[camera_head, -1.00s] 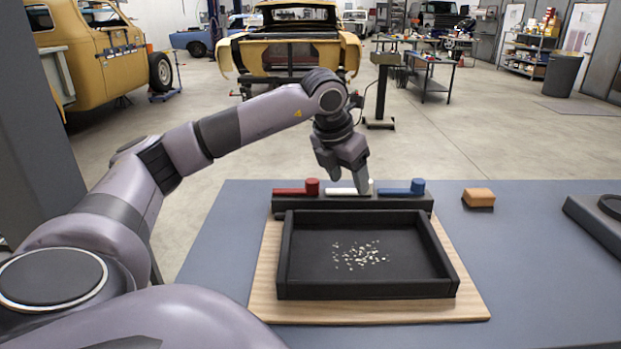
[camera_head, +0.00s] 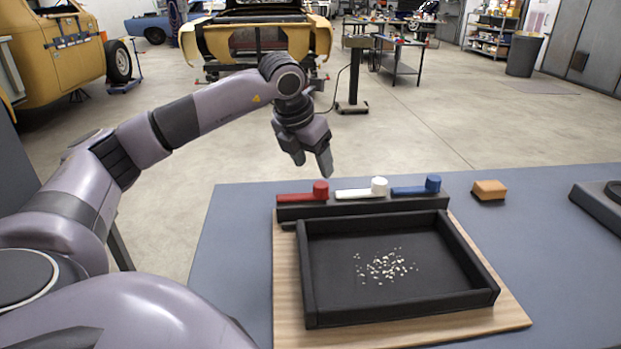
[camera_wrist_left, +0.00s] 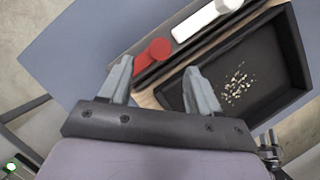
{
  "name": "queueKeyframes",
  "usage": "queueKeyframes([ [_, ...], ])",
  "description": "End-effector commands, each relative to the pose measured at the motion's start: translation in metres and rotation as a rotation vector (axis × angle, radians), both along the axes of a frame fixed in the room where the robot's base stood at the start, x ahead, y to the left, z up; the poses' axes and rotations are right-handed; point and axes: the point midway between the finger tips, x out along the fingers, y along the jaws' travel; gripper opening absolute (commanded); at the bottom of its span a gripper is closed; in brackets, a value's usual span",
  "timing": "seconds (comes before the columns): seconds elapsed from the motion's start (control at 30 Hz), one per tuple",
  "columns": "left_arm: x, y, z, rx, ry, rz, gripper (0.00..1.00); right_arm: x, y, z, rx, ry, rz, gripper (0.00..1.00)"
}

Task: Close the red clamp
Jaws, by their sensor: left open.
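The red clamp (camera_head: 303,193) is a flat red bar with a round red knob at its right end. It lies at the left end of a black rail behind the black tray (camera_head: 310,285). In the left wrist view the red clamp (camera_wrist_left: 153,52) shows just beyond the fingertips. My left gripper (camera_head: 313,168) is open and empty, above and slightly behind the red clamp, not touching it. Its two fingers (camera_wrist_left: 158,70) stand apart in the left wrist view. My right gripper is not in view.
A white clamp (camera_head: 362,190) and a blue clamp (camera_head: 417,188) sit right of the red one on the black rail (camera_head: 360,208). The tray holds small pale bits and rests on a wooden board (camera_head: 287,300).

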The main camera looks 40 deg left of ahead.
Motion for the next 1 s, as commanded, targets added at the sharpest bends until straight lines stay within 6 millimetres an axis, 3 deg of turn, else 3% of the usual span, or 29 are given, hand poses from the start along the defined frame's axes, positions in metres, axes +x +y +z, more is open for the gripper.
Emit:
queueKeyframes([
  [0.5,0.024,0.002,-0.059,-0.001,0.002,0.001,0.63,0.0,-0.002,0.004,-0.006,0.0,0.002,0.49],
  [0.87,0.027,0.003,-0.066,0.0,0.001,0.0,0.63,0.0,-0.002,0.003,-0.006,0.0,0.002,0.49],
  [1.0,0.027,0.003,-0.066,0.0,0.001,0.0,0.2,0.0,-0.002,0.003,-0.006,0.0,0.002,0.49],
])
